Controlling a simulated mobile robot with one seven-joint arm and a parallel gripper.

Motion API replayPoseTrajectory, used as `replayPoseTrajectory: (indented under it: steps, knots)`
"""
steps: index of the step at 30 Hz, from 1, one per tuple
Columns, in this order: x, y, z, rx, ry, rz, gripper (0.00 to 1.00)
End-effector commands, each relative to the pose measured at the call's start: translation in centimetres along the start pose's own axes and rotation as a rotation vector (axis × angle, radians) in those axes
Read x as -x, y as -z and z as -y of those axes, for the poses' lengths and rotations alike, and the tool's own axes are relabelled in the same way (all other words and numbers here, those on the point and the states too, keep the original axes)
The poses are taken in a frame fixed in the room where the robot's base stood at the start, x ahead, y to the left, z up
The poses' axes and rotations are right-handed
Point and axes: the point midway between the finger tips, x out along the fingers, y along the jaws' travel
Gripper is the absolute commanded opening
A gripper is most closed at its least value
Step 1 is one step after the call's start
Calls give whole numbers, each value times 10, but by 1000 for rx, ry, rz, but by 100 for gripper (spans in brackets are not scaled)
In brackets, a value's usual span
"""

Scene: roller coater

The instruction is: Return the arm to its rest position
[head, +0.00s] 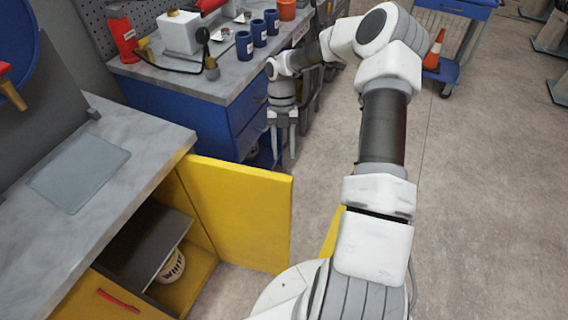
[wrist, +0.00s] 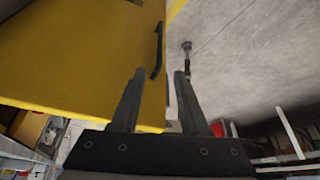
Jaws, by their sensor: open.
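My gripper (head: 284,148) hangs pointing down at the end of my outstretched arm, in front of the blue cabinet (head: 185,115) in the head view. Its two fingers are apart with nothing between them. In the wrist view my gripper (wrist: 159,73) shows both dark fingers spread and empty. A yellow cabinet door (head: 240,212) stands open between the gripper and my base. The door also fills the upper left of the wrist view (wrist: 80,60), with a dark handle (wrist: 157,52) beyond the fingers. I cannot tell the exact gap between gripper and door.
A white labelled container (head: 172,266) sits inside the open yellow cabinet. Blue cups (head: 258,33) and a red bottle (head: 122,35) stand on the grey worktop. A blue cart (head: 447,72) with an orange cone is at the back.

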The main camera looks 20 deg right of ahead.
Motion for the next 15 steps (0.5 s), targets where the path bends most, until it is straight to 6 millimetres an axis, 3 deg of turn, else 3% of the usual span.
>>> replayPoseTrajectory:
  steps: [4,15]
  knots:
    - [10,0,0,-1,-1,1,45]
    - [11,0,0,-1,-1,0,45]
